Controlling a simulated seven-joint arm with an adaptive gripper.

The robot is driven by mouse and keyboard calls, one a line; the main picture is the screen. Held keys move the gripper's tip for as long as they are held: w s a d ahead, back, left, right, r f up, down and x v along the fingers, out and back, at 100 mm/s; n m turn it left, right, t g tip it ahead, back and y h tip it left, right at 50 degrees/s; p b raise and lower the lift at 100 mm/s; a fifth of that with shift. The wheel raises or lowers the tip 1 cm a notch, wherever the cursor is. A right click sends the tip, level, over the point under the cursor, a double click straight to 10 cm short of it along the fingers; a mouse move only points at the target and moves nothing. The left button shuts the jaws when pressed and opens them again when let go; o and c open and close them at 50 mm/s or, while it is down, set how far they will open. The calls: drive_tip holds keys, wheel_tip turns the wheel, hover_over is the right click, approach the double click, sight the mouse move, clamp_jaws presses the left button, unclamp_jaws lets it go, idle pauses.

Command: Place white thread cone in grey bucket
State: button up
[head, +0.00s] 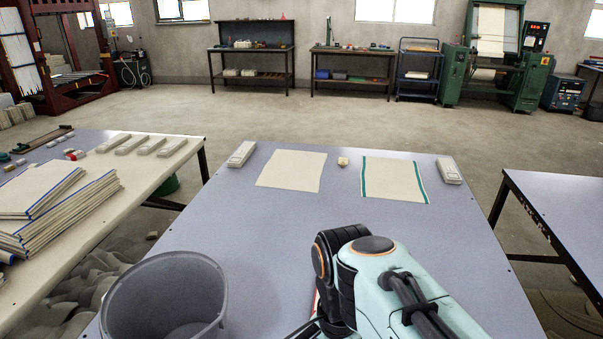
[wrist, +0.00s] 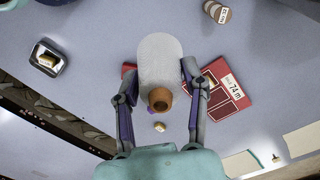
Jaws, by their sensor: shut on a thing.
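The white thread cone (wrist: 159,62) is in the wrist view, its brown core end (wrist: 159,98) facing the camera. My gripper (wrist: 158,74) has one finger on each side of it and is shut on it. The head view hides the cone and my gripper behind my arm. The grey bucket (head: 122,281) stands open at the front left of the grey table in the head view, left of my arm. Its visible inside looks empty, though its lower part is cut off by the frame.
A red labelled box (wrist: 228,92) lies behind the cone. A tray (wrist: 36,66) and a small labelled cylinder (wrist: 217,11) are nearby. Two cloths (head: 291,170) (head: 393,180) and two blocks (head: 242,154) (head: 449,171) lie at the table's far end. Mid-table is mostly clear.

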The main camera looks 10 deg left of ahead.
drive_tip(key=w+a+r+m, duration=0.2)
drive_tip(key=w+a, duration=0.4)
drive_tip(key=a, duration=0.1)
drive_tip(key=a+f+m, duration=0.3)
drive_tip(key=a+m, duration=0.3)
drive_tip(key=a, duration=1.6)
drive_tip(key=shift+m, duration=0.3)
drive_tip(key=shift+w+a+f, duration=0.1)
drive_tip(key=shift+w+f, duration=0.05)
drive_tip(key=shift+f, duration=3.7)
drive_tip(key=shift+w+a+f, duration=0.1)
drive_tip(key=shift+a+f, duration=0.05)
drive_tip(key=shift+f, duration=3.75)
drive_tip(key=shift+w+a+f, duration=0.1)
drive_tip(key=shift+w+f, duration=0.05)
drive_tip(key=shift+f, duration=3.7)
drive_tip(key=shift+f, duration=0.15)
drive_tip(key=o, duration=0.9)
drive_tip(key=shift+o, duration=0.2)
